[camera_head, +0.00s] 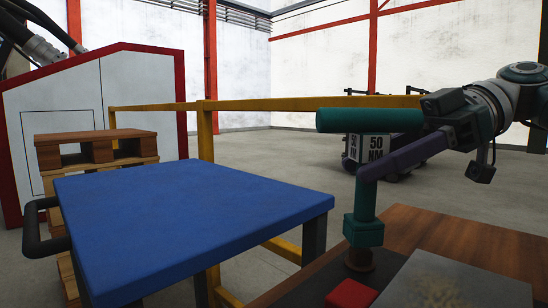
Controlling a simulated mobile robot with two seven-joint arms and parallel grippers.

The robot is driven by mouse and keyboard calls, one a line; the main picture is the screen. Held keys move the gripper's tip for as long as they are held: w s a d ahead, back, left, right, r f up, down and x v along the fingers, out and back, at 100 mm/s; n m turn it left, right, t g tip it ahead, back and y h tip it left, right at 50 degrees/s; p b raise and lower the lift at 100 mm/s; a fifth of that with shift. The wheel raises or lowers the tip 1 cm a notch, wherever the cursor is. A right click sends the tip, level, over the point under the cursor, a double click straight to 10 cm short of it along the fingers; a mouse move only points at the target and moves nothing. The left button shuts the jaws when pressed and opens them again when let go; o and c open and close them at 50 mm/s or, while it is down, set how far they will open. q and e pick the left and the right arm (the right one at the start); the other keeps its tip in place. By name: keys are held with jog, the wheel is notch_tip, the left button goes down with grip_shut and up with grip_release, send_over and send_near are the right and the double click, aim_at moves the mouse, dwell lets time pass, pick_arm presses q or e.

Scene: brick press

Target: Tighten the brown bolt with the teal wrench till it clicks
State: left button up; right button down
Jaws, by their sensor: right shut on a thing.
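The teal wrench has a thick teal grip (368,121), a dark purple bar (405,156) and an upright teal shaft ending in a square socket (363,231). My right gripper (434,124) is shut on the wrench where the grip and bar come together, at the grip's right end. The wrench stands upright over the brown bolt (360,260), with the socket at the bolt's top. The bolt's head is hidden; only its lower part and round base show. My left gripper is not in view.
The bolt stands at a brown wooden bench (430,230) beside a red block (351,294) and a grey plate (455,283). A blue-topped table (190,215) stands left, a yellow rail (265,104) behind. A white "50 NM" sign (376,148) shows behind the wrench.

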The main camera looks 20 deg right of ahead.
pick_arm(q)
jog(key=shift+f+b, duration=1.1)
pick_arm(e)
jog(key=shift+f, duration=1.25)
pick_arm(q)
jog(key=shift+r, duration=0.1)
pick_arm(e)
jog(key=shift+s+m+t+h+p, duration=0.1)
jog(key=shift+m+t+h+p, duration=0.25)
jog(key=shift+m+t, duration=0.2)
jog(key=shift+w+r+m+t, duration=0.1)
jog(key=shift+w+m+t, duration=0.1)
jog(key=shift+m+t, duration=0.05)
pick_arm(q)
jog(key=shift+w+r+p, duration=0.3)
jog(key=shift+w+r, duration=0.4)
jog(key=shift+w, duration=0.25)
pick_arm(e)
jog(key=shift+w+r+m+t+h, duration=0.25)
jog(key=shift+w+m+t+h, duration=0.15)
jog(key=shift+w+t, duration=0.25)
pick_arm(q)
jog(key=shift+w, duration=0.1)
pick_arm(e)
jog(key=shift+w, duration=0.1)
